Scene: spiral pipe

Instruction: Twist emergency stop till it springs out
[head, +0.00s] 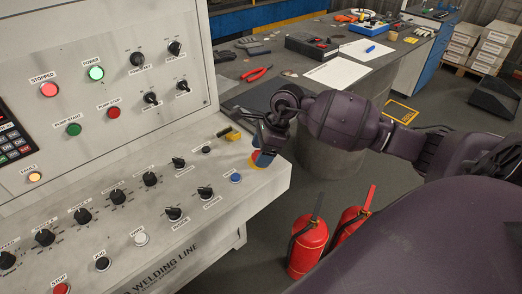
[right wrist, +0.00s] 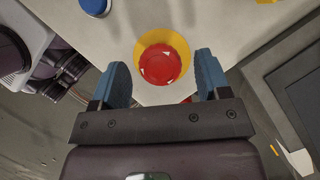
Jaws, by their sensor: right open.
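The emergency stop is a red mushroom button (right wrist: 160,66) on a round yellow base, seen from above in the right wrist view. In the head view only a bit of its yellow base (head: 253,166) shows at the right end of the grey console, and my gripper hides most of it. My right gripper (head: 264,157) is open over the button. In the right wrist view its two blue fingers (right wrist: 163,74) stand to either side of the button, with a gap on each side. I cannot tell their exact height. My left gripper is not in view.
The grey console (head: 255,190) carries several black knobs, a blue button (head: 236,177) and a yellow item (head: 228,133) near the stop. Red fire extinguishers (head: 308,245) stand on the floor beside it. A workbench (head: 345,75) with tools lies behind my right arm.

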